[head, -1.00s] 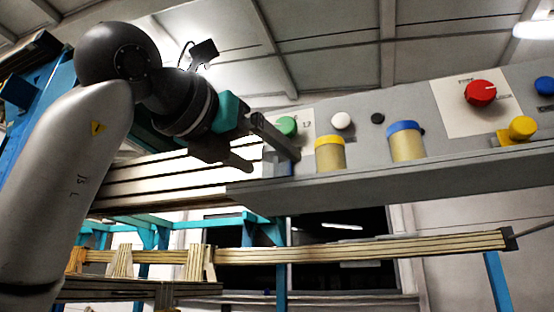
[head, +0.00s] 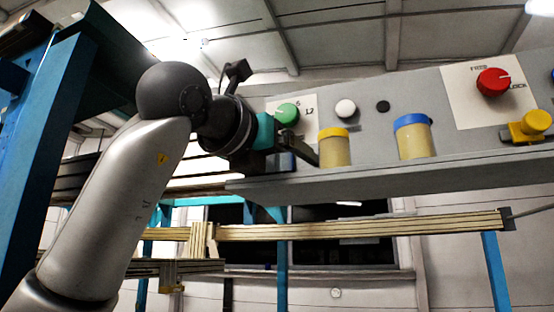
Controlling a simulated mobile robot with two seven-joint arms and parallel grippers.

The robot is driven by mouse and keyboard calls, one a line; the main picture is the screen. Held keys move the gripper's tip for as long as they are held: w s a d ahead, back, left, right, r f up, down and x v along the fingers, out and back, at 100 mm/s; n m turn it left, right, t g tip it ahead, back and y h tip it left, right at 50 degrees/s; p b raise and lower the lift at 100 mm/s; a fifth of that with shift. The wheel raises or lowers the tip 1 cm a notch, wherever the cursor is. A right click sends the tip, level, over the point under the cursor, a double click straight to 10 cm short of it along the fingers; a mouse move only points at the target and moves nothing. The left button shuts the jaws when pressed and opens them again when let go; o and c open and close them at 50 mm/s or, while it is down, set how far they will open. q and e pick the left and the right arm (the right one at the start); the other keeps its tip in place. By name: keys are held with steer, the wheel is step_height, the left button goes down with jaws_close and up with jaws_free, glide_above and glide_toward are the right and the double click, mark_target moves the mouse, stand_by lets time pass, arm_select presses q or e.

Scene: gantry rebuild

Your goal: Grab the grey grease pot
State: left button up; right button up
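My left gripper (head: 298,151) reaches in from the left at the left end of the grey ledge, just left of the yellow-lidded tan pot (head: 334,151). One dark finger slants down toward that pot; the other is hard to make out, so its opening cannot be judged. I cannot clearly pick out the grey grease pot; the gripper covers the spot where a small greyish pot showed earlier. A blue-lidded tan pot (head: 413,140) stands further right on the ledge. My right gripper is out of view.
The grey panel behind the ledge (head: 400,172) carries a green button (head: 287,113), a white button (head: 346,109), a red knob (head: 493,82) and a yellow knob (head: 530,125). A blue post (head: 40,150) stands at left. The ledge between the two lidded pots is clear.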

arm_select(q)
jaws_close()
stand_by(0.4)
steer(key=shift+r, duration=0.2)
